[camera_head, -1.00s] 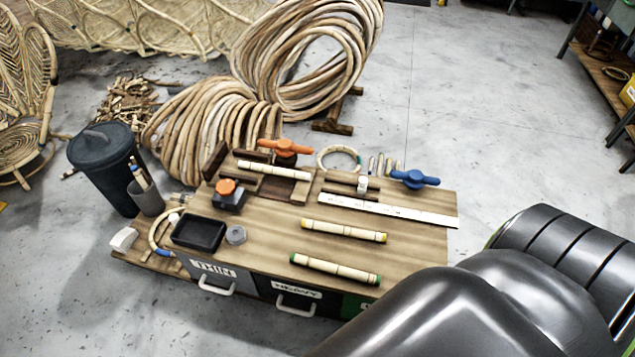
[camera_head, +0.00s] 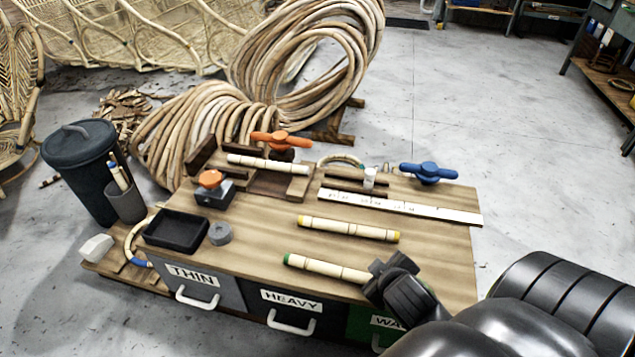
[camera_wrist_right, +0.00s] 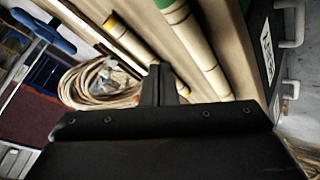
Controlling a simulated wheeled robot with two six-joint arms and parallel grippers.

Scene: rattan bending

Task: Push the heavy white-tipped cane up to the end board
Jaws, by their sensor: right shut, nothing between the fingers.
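The white-tipped cane (camera_head: 268,164) lies in a dark wooden holder at the back left of the bench. The dark end board (camera_head: 203,155) stands to the left of the cane, with a small gap to its left tip. My right gripper (camera_head: 385,280) is shut and empty at the right end of the green-tipped cane (camera_head: 322,266), hiding that end. I cannot tell whether they touch. The right gripper (camera_wrist_right: 160,85) also shows in the right wrist view, beside the green-tipped cane (camera_wrist_right: 203,55). It is well in front of and right of the white-tipped cane. My left gripper is not in view.
A yellow-tipped cane (camera_head: 349,229) lies between my right gripper and the holder. An orange-handled clamp (camera_head: 281,140) stands behind the holder, a blue one (camera_head: 428,172) at right. A steel ruler (camera_head: 400,207), black tray (camera_head: 177,230) and orange-topped block (camera_head: 213,188) are on the bench.

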